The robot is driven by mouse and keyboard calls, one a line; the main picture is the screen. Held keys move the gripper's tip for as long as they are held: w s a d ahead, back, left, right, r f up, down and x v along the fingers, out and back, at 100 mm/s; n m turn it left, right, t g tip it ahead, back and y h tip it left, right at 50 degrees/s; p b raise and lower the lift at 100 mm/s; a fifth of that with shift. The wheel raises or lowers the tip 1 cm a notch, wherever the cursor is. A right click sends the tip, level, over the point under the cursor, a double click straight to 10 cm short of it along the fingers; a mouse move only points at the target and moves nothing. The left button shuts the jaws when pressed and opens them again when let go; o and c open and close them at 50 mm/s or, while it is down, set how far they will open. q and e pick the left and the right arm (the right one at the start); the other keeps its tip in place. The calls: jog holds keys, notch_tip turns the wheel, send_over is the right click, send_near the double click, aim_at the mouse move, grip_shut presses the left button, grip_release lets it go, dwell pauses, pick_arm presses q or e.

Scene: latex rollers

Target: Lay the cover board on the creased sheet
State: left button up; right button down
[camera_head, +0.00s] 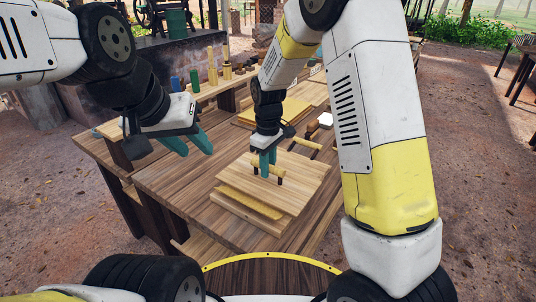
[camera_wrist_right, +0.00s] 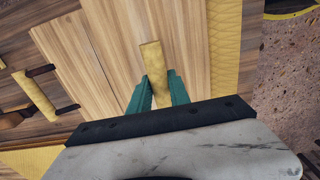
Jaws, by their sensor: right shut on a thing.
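The cover board (camera_head: 293,193) is a pale wooden panel, also in the right wrist view (camera_wrist_right: 105,50). My right gripper (camera_head: 267,163) is shut on its light wooden handle, which shows between the green fingers in the wrist view (camera_wrist_right: 154,66). The creased sheet (camera_head: 250,203) is yellow; a strip shows along the board's near-left edge and in the wrist view (camera_wrist_right: 225,50). The board covers the rest. I cannot tell whether board and sheet touch. My left gripper (camera_head: 190,146) is open and empty above the table's left part.
A wooden bar with dark ends (camera_head: 305,144) is by the board's far edge. Wooden table (camera_head: 170,190) has clear surface left of the board. Bottles and wooden pieces (camera_head: 212,66) stand on a back shelf.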

jog(key=shift+f, duration=0.25)
dwell(0.7)
jog(key=c, duration=1.1)
grip_release()
jog(key=shift+c, duration=0.2)
notch_tip(320, 180, up, 8)
jog(key=shift+f, duration=0.25)
jog(key=s+d+r+m+t+y, duration=0.2)
jog(key=s+d+r+m+t, duration=0.35)
jog(key=s+d+r, duration=0.7)
jog(key=s+d+r+m, duration=0.1)
jog(key=s+r+m, duration=0.1)
jog(key=s+m, duration=0.3)
jog(key=s, duration=0.3)
jog(key=shift+s+d+t, duration=0.3)
jog(key=shift+s+t, duration=0.05)
